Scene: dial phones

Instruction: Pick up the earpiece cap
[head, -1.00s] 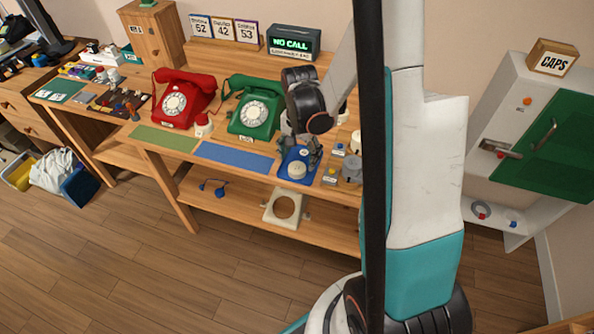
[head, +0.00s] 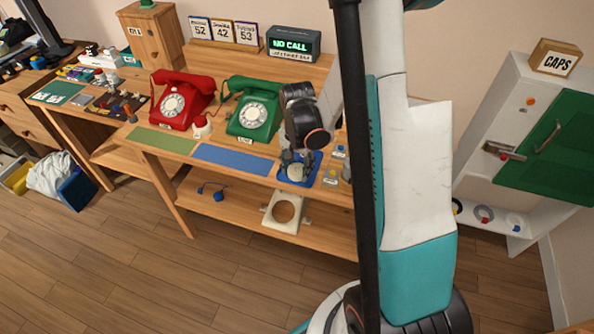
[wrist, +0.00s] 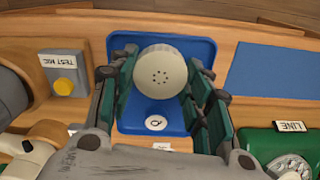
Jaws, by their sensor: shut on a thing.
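The earpiece cap (wrist: 161,72) is a round, cream-white cap with small holes in its face. In the wrist view it sits between the two fingers of my gripper (wrist: 163,65), which are shut on its sides. The cap is over the blue tray (wrist: 179,126), which has a small white round label. In the head view my gripper (head: 297,160) is down at the blue tray (head: 284,177) on the workbench and partly hides the cap. I cannot tell whether the cap still touches the tray.
A green dial phone (head: 252,112) and a red dial phone (head: 181,103) stand to the left. A blue mat (head: 233,158) lies beside the tray. A yellow button box marked TEST MIC (wrist: 64,83) is close by. The CAPS cabinet (head: 502,150) stands at the right.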

